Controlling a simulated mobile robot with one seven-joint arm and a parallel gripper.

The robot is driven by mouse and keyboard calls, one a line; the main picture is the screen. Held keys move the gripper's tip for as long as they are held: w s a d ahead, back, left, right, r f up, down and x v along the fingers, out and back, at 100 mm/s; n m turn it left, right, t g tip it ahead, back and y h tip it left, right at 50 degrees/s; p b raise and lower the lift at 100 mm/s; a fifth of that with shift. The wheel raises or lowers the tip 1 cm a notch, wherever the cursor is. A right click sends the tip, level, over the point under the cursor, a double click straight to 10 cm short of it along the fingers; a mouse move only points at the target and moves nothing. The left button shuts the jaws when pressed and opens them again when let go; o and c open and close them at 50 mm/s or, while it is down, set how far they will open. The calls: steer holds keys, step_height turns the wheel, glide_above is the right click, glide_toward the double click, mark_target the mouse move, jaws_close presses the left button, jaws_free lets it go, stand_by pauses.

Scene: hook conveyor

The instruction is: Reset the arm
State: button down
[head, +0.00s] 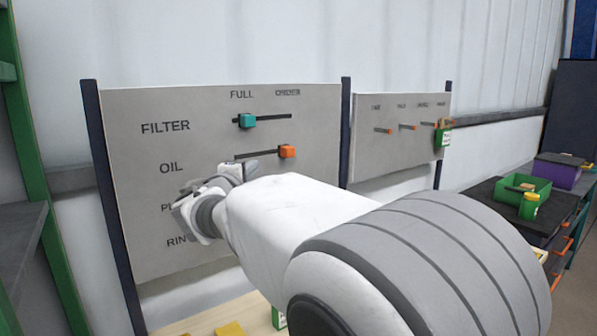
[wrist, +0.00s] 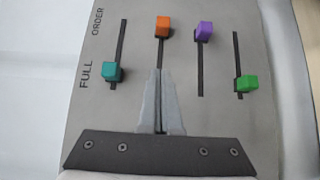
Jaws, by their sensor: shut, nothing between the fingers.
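My gripper (wrist: 160,75) is shut and empty. In the wrist view its fingertips lie over the orange knob's slot, below that knob; I cannot tell whether they touch the board. The head view shows the gripper (head: 246,168) in front of the grey slider board (head: 130,110), near the OIL row. My white arm (head: 290,215) reaches forward to the board and hides its lower right part.
The teal knob (wrist: 113,71) is at FULL; the orange (wrist: 163,27) and purple (wrist: 205,30) knobs are at the ORDER end. The green knob (wrist: 246,83) is near the FULL end. A pegged board (head: 395,155) hangs right; a dark bench (head: 490,192) holds bins.

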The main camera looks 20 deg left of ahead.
steer(key=shift+d, duration=0.1)
steer(key=d+m+g+h, duration=0.4)
steer(key=d+m+h, duration=0.15)
steer(key=d, duration=1.45)
steer(key=s+d+f+m+g+p, duration=0.1)
steer(key=s+d+f+m+g, duration=0.15)
steer(key=d, duration=0.45)
steer(key=s+d+f+m+g, duration=0.1)
steer(key=s+d+m, duration=0.15)
steer(key=d, duration=0.45)
steer(key=s+d+f+m+g+y, duration=0.1)
steer(key=s+d+f+m, duration=0.1)
steer(key=s, duration=0.6)
steer(key=s+d+f+m+g+y+p, duration=0.1)
steer(key=s+d+f+m+g, duration=0.1)
steer(key=s+f, duration=0.3)
steer(key=s+d+f+m+g+y, duration=0.1)
steer(key=s+d+f+m+g, duration=0.1)
steer(key=s, duration=1)
steer(key=d+f+m, duration=0.1)
steer(key=d+m, duration=0.1)
steer(key=shift+s+f+m+y+p, duration=0.3)
steer(key=shift+s+m+y+p, duration=0.05)
steer(key=shift+s+p, duration=0.05)
